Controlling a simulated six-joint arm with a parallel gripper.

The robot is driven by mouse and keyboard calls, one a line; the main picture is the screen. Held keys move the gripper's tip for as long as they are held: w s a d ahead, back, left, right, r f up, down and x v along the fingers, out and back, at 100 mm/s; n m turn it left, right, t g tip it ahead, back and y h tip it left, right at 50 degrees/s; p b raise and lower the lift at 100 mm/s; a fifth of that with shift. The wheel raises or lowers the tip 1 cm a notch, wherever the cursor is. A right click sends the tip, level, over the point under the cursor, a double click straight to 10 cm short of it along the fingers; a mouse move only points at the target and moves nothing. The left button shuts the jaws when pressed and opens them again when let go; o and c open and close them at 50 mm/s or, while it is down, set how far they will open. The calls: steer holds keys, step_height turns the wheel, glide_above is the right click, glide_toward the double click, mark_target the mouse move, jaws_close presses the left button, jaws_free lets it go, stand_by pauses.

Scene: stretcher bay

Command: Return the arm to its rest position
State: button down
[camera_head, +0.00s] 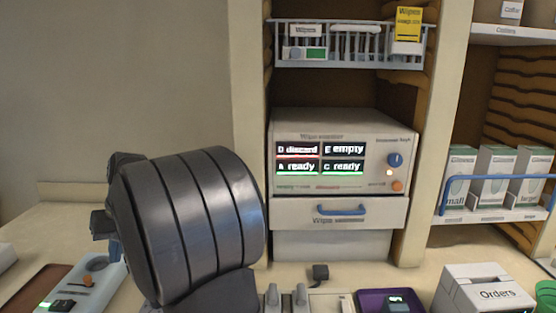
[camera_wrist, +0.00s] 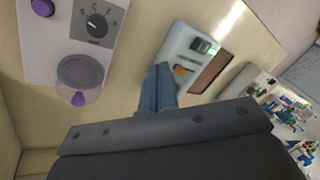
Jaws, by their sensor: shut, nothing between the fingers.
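My arm stands in the left half of the head view as a large dark ribbed link, which hides part of the counter behind it. In the wrist view my gripper (camera_wrist: 160,72) shows as blue-grey fingers held together, with nothing between them. In the head view that device (camera_head: 84,284) lies at the lower left. The gripper itself is mostly hidden behind the arm there.
A wipes cabinet (camera_head: 340,130) with a blue-handled drawer (camera_head: 385,216) stands at the back centre. A purple tray (camera_head: 372,296) and an Orders box (camera_head: 462,276) are at front right.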

steer(key=w+d+r+m+h, duration=0.1)
steer(key=w+d+m+h, duration=0.15)
steer(key=d+m, duration=0.25)
steer(key=shift+t+h, duration=0.3)
steer(key=shift+h, duration=0.15)
steer(key=f, duration=0.5)
steer(key=d+f, duration=0.1)
steer(key=f, duration=0.1)
steer(key=shift+f, duration=0.35)
steer(key=shift+s+f, duration=0.1)
steer(key=shift+f, duration=0.65)
steer(key=shift+a, duration=0.1)
